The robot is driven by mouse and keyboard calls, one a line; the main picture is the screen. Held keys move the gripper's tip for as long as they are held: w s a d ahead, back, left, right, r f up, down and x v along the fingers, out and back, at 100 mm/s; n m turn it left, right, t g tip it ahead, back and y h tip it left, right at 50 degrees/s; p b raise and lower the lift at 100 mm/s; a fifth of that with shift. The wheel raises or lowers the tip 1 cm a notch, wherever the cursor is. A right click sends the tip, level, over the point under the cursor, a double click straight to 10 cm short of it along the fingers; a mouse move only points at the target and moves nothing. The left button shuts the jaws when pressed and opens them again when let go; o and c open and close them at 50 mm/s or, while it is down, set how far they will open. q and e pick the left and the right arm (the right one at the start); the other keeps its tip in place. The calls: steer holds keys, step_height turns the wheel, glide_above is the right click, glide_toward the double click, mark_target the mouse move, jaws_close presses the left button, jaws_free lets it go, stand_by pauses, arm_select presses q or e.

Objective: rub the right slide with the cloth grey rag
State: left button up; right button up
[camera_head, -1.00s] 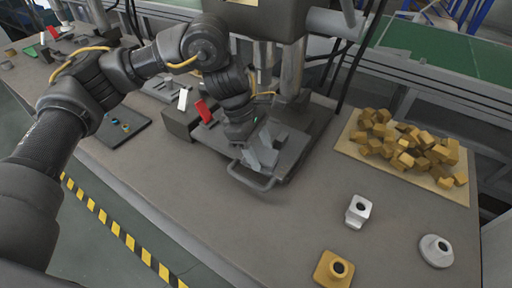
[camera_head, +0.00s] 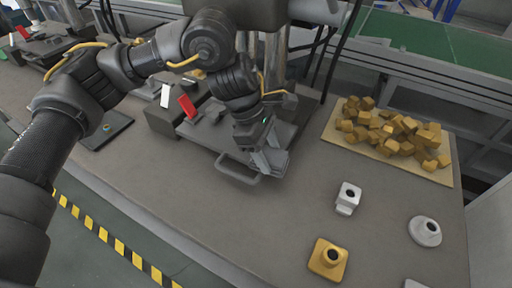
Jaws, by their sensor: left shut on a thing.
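My left gripper (camera_head: 268,163) points down at the front right of a dark grey machine base with a loop handle (camera_head: 238,172). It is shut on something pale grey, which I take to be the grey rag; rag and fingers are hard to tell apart. The fingertips are at or just above the dark plate of the right slide (camera_head: 287,133), and I cannot tell whether they touch it. The arm hides part of the slide. My right gripper is not in view.
A beige board (camera_head: 388,153) holds several brass blocks at right. A white fitting (camera_head: 347,197), a brass flanged part (camera_head: 328,260) and a round white part (camera_head: 425,231) stand on the front right table. A red plate (camera_head: 187,106) stands left of the gripper. The table's middle front is clear.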

arm_select(q)
steer(key=shift+s+d+f, duration=0.2)
steer(key=shift+d+f, duration=0.25)
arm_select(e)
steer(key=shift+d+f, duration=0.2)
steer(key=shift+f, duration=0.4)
arm_select(q)
steer(key=shift+w+d+r+p, duration=0.15)
steer(key=shift+r+p, duration=0.4)
steer(key=shift+r, duration=0.35)
steer(key=shift+d+r+p, duration=0.2)
steer(key=shift+r+p, duration=0.3)
steer(key=shift+r, duration=0.4)
steer(key=shift+w+d+r+p, duration=0.15)
steer(key=shift+r+p, duration=0.4)
steer(key=shift+r, duration=0.35)
steer(key=shift+s+r, duration=0.1)
steer(key=shift+r, duration=0.2)
steer(key=shift+a+r+p, duration=0.1)
steer(key=shift+r+p, duration=0.1)
steer(key=shift+p, duration=0.1)
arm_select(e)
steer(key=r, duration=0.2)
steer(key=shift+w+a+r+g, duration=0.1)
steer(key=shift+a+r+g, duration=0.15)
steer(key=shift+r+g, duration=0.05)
